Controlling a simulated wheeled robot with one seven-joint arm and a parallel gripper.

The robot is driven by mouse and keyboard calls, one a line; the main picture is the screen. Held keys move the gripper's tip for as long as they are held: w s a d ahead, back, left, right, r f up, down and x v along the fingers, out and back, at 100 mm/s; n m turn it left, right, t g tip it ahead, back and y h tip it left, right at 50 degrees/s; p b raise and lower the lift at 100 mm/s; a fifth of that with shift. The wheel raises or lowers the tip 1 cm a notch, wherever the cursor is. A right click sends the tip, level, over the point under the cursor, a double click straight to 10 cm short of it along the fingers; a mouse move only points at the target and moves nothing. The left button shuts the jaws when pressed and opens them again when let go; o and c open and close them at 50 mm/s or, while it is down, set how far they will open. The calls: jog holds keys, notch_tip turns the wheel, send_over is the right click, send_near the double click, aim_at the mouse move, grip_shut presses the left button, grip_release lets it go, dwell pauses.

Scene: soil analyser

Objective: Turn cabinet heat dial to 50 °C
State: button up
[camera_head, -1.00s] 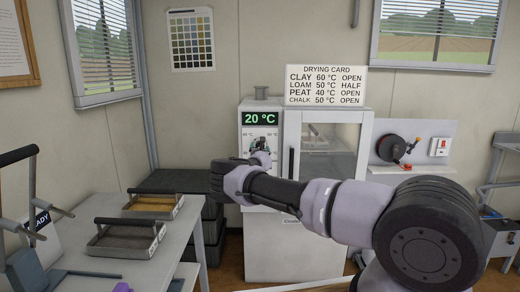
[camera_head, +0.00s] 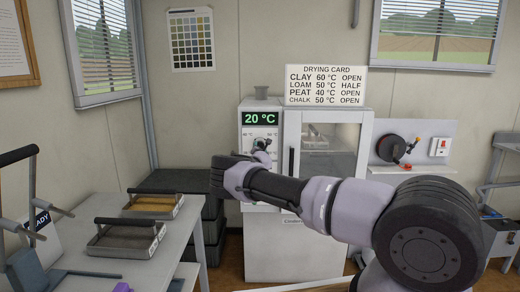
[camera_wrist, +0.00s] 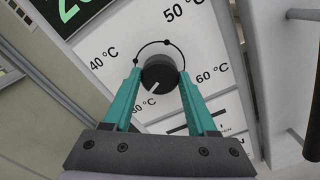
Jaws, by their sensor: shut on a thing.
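The heat dial (camera_wrist: 160,74) is a round dark knob with a white pointer mark on the white cabinet panel. My gripper (camera_wrist: 160,73) has its teal fingers on either side of the knob and is shut on it. The pointer faces down and slightly left, towards a partly hidden label at the bottom. The 50 °C label (camera_wrist: 184,10) is at the top, with 40 °C at left and 60 °C at right. In the head view, the drying cabinet (camera_head: 264,243) has a green display (camera_head: 261,118) reading 20 °C. My gripper (camera_head: 262,146) largely covers the dial there.
The cabinet's glass door (camera_head: 328,150) with a dark handle is right of the panel. A drying card (camera_head: 325,86) stands on top. A table with trays (camera_head: 126,240) is at left, and dark crates (camera_head: 170,182) stand behind it. A cable reel (camera_head: 391,148) is at right.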

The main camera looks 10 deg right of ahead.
jog(key=m, duration=3.1)
jog(key=shift+a+f+m, duration=0.1)
jog(key=shift+f+m, duration=0.1)
jog(key=shift+m, duration=0.1)
jog(key=o, duration=1.4)
jog(key=shift+c, duration=0.2)
jog(key=shift+s, duration=0.15)
